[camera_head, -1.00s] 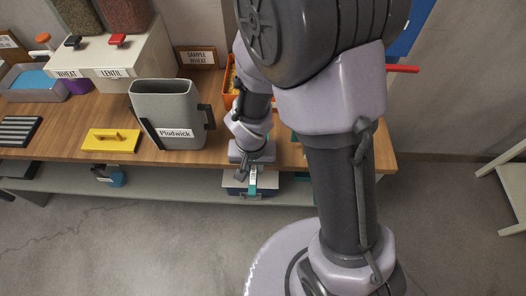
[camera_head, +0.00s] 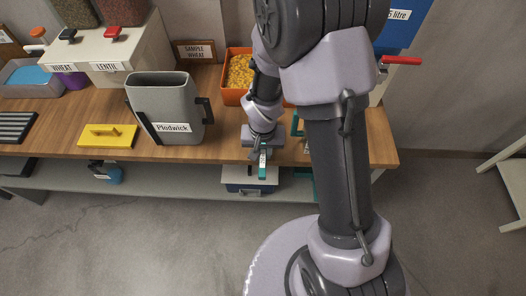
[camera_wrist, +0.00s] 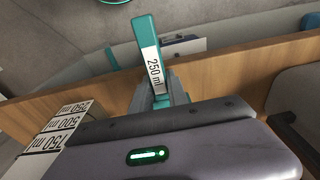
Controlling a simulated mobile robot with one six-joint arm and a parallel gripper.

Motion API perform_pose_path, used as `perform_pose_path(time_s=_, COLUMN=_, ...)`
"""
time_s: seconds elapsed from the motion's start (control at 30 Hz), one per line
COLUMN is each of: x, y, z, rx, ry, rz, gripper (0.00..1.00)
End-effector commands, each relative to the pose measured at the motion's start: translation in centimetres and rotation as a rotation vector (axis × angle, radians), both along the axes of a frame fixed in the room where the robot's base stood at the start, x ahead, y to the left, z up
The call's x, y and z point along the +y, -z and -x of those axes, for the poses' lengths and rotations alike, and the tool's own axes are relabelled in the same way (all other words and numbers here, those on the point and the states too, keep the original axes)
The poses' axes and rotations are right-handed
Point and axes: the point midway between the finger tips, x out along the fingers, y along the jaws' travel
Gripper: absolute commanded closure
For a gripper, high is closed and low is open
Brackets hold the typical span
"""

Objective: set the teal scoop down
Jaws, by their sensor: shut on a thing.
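The teal scoop (camera_head: 262,170) shows in the head view as a short teal piece under my gripper (camera_head: 262,154), at the front edge of the wooden bench (camera_head: 225,150). In the wrist view, the teal scoop (camera_wrist: 146,36) has a white "250 ml" label on its handle, which points away from my gripper (camera_wrist: 160,92). The fingers are shut on the scoop. The bench edge runs behind it, with the floor beyond. The scoop's bowl is hidden.

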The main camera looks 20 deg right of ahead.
Motion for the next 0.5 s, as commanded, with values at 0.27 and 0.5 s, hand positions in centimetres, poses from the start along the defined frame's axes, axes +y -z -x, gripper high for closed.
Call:
perform_pose_path(time_s=0.27, x=0.0, y=0.21, z=0.01, rx=0.0, ry=0.0, rz=0.0, gripper=0.58)
perform_pose_path(time_s=0.5, x=0.0, y=-0.05, z=0.01, rx=0.0, ry=0.0, rz=0.0, gripper=0.58)
